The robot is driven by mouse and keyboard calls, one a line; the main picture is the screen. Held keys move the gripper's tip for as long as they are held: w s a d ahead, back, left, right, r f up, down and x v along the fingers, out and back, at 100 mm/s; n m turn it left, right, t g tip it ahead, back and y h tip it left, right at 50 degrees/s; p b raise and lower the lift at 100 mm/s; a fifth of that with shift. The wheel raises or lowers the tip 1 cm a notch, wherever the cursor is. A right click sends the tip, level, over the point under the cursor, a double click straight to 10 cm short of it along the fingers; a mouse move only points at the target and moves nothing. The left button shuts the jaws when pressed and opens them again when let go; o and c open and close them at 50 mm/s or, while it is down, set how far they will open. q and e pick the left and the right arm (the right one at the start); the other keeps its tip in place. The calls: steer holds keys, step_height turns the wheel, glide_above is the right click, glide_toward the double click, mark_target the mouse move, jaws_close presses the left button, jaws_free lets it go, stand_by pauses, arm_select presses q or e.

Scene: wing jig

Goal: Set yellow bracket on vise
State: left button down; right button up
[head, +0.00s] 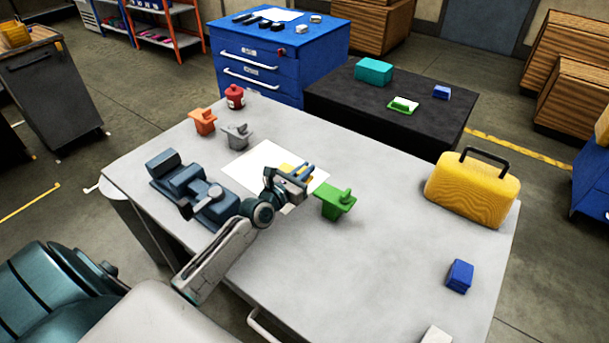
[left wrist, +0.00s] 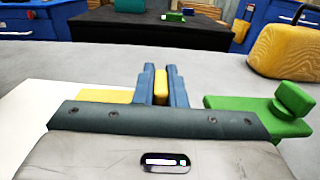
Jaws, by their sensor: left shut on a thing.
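The yellow bracket (left wrist: 104,96) shows in the left wrist view, with an upright yellow part (left wrist: 161,86) between the fingers of my left gripper (left wrist: 161,84). In the head view my left gripper (head: 298,174) is over the white sheet, shut on the bracket (head: 287,168), most of which it hides. I cannot tell whether the bracket touches the sheet. The blue-grey vise (head: 186,187) stands on the table to the left of the gripper, with nothing seen on it. My right gripper is not in view.
A green bracket (head: 335,201) is close right of the gripper. Grey (head: 238,136) and orange (head: 203,121) brackets and a red bottle (head: 235,97) stand behind the vise. A yellow case (head: 472,190) and blue block (head: 459,276) are at right. The table (head: 390,260) is clear at front centre.

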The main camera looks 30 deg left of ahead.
arm_select(q)
steer(key=c, duration=1.5)
jaws_free()
